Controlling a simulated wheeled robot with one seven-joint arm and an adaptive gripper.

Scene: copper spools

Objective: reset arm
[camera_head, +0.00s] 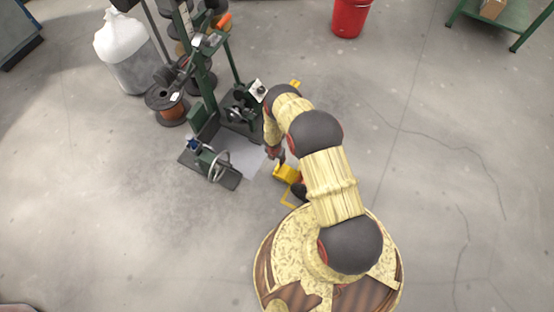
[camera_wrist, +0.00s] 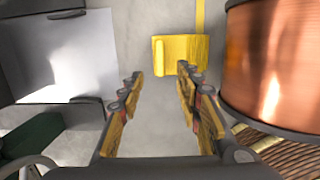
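My gripper (camera_wrist: 160,74) is open in the wrist view, its two fingers apart with nothing between them. In the head view my gripper (camera_head: 279,157) hangs low beside the green machine, partly hidden by my arm. My arm is bent, reaching up the picture from my base. A large copper spool (camera_wrist: 272,65) is close at the right of the wrist view, apart from the fingers. Another copper spool (camera_head: 171,108) stands on the floor left of the machine in the head view.
A yellow block (camera_wrist: 180,54) lies beyond the fingertips; it also shows in the head view (camera_head: 287,173). The green machine (camera_head: 210,85) stands left of my arm. A white container (camera_head: 125,45), red bucket (camera_head: 350,18) and green table (camera_head: 510,18) stand farther off. Floor at right is clear.

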